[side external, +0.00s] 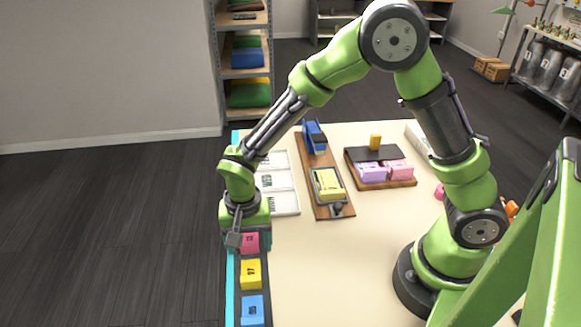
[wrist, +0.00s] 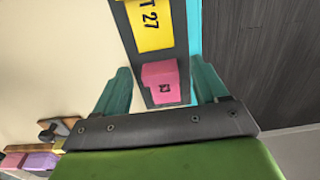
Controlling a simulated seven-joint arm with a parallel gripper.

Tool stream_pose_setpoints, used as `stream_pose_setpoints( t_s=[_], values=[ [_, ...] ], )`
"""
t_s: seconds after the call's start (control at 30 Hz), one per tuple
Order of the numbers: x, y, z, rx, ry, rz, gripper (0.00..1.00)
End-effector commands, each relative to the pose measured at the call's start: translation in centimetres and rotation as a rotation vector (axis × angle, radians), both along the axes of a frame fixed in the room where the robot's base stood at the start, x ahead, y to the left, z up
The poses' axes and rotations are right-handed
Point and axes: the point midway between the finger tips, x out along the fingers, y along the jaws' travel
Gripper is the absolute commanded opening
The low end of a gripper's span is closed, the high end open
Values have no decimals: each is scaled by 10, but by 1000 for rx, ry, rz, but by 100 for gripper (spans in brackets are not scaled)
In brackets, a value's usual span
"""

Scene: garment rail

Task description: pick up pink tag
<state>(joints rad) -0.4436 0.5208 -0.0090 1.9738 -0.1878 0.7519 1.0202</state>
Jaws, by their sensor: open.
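The pink tag (side external: 249,243) is a small block with dark print, lying on a dark strip (side external: 236,297) along the table's left edge. My gripper (side external: 242,238) is directly over it, pointing down. In the wrist view my gripper (wrist: 160,88) is open, with its teal fingers on either side of the pink tag (wrist: 161,82) and visible gaps to both. The pink tag is not held. I cannot tell the exact height of the fingertips above the strip.
A yellow tag (side external: 251,273) and a blue tag (side external: 252,309) lie on the same strip. White trays (side external: 284,203), a wooden board with a yellow block (side external: 327,186), and a rack with purple and pink blocks (side external: 385,172) stand farther back. The table's middle (side external: 330,260) is clear.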

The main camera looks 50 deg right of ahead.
Motion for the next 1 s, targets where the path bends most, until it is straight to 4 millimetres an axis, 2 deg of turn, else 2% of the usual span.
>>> stream_pose_setpoints(
  t_s=[0.23,0.6,0.63,1.0],
  values=[
    [0,0,-2,1,-1,0,72],
    [0,0,-1,1,-1,0,16],
    [0,0,-1,1,-1,0,13],
    [0,0,3,1,-2,-1,13]
  ],
)
